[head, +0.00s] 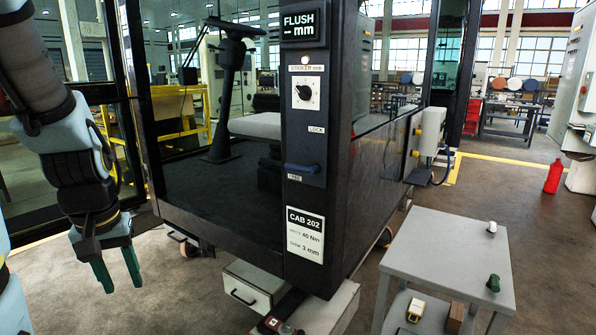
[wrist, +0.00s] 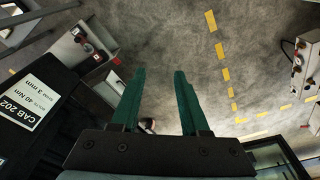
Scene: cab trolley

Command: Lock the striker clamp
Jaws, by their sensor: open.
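The striker clamp shows in the head view as a dark blue lever handle (head: 302,168) low on the panel of the black cab pillar (head: 318,200). It lies about level beside the FREE label (head: 294,178), below the LOCK label (head: 316,129). Above it is a white STRIKER mm dial (head: 307,93) with a black knob. My gripper (head: 119,285) hangs at the left, pointing down, well apart from the lever and lower than it. Its two green fingers are open with nothing between them; the wrist view also shows them (wrist: 160,75) spread over the floor. The lever does not show in the wrist view.
A display (head: 298,21) reading FLUSH -- mm tops the pillar; a CAB 202 card (head: 305,235) is below. A grey trolley (head: 440,250) with small parts stands at the right. Floor between gripper and cab looks clear.

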